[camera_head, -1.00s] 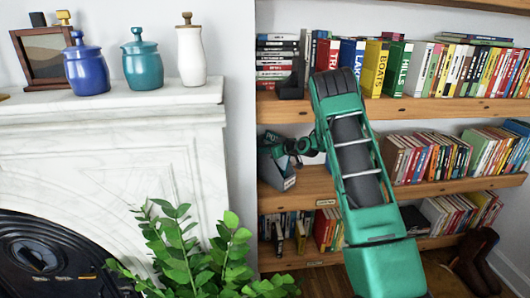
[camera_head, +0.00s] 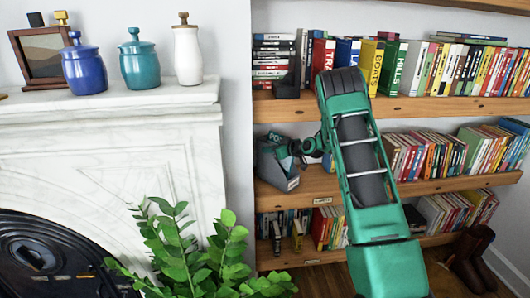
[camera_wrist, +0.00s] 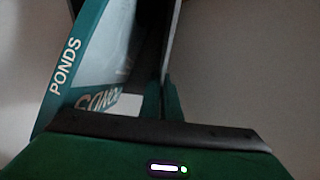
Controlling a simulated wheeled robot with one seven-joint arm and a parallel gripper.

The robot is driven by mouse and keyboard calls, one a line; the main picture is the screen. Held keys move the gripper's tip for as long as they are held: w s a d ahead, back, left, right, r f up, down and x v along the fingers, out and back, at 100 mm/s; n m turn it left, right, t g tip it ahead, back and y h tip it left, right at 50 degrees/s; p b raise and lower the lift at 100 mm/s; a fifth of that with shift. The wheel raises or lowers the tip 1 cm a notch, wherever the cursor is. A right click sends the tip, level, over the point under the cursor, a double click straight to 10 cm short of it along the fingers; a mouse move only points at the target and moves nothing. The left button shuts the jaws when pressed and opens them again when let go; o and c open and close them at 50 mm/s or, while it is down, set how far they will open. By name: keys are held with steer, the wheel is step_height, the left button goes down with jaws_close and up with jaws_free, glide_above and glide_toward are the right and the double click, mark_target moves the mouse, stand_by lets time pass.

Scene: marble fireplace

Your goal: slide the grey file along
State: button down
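The grey file (camera_head: 279,168) stands at the left end of the middle bookshelf, near the shelf's front edge. My gripper (camera_head: 290,147) is at the file's upper right side and partly covers it. That panel looks like a wall of the file, though the view is dark. Left of it is a teal book (camera_wrist: 72,65) marked PONDS.
Books (camera_head: 425,155) fill the middle shelf (camera_head: 415,186) further right. Books and a dark bookend (camera_head: 287,84) stand on the shelf above. The marble mantel (camera_head: 110,100) with jars and the leafy plant (camera_head: 190,255) are left. Boots (camera_head: 475,255) stand at lower right.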

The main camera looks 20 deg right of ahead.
steer(key=shift+s+d, duration=0.35)
steer(key=shift+s, duration=0.1)
steer(key=c, duration=1.9)
jaws_free()
steer(key=shift+s, duration=0.1)
steer(key=v, duration=1)
steer(key=shift+s+d+r, duration=0.15)
steer(key=shift+s+d, duration=0.05)
